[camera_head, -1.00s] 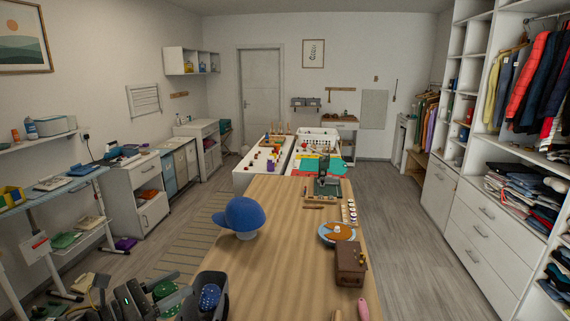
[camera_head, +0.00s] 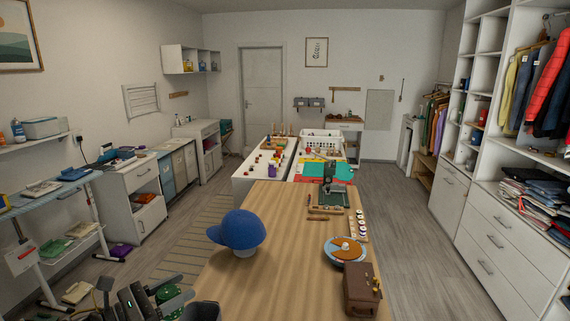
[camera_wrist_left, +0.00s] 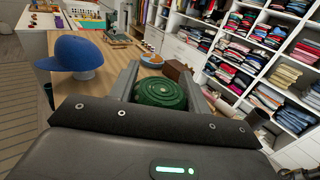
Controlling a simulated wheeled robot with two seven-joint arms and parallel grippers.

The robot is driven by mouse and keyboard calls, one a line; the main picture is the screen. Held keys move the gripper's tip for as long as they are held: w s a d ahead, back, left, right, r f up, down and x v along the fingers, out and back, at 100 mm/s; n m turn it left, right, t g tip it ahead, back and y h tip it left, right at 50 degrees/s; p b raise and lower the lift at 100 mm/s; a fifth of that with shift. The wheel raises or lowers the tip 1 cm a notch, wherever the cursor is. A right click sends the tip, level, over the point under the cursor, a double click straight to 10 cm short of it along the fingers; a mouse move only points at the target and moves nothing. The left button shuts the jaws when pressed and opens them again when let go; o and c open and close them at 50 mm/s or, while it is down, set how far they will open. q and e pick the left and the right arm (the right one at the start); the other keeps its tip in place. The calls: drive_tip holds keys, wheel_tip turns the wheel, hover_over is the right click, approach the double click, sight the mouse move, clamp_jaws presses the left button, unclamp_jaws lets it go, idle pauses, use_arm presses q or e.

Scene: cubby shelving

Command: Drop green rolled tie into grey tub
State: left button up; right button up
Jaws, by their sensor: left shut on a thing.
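The green rolled tie (camera_wrist_left: 160,93) is a round, ridged coil held between the two fingers of my left gripper (camera_wrist_left: 160,88) in the left wrist view. In the head view, my left gripper (camera_head: 168,298) is at the bottom edge, left of the table, with a bit of the green tie (camera_head: 167,293) showing between its fingers. The dark grey tub (camera_head: 202,309) is just right of the gripper, on the table's near left side. Only its upper rim shows; its inside and base are cut off by the frame. My right gripper is out of view.
A blue cap (camera_head: 238,230) on a white stand is beyond the tub on the wooden table (camera_head: 275,260). A plate (camera_head: 345,250) and a brown box (camera_head: 361,288) stand at the right side. The table's middle is clear.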

use_arm(q)
drive_tip(key=f, duration=0.3)
drive_tip(key=shift+w+f+b, duration=0.3)
drive_tip(key=shift+f+b, duration=0.05)
drive_tip(key=shift+b, duration=0.05)
drive_tip(key=shift+s+f, duration=0.15)
drive_tip(key=shift+f, duration=0.5)
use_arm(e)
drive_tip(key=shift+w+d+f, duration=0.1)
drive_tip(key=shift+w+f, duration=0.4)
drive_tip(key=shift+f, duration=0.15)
use_arm(q)
drive_tip(key=shift+f, duration=0.1)
drive_tip(key=o, duration=1)
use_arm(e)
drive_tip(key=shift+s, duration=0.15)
use_arm(q)
drive_tip(key=shift+o, duration=0.2)
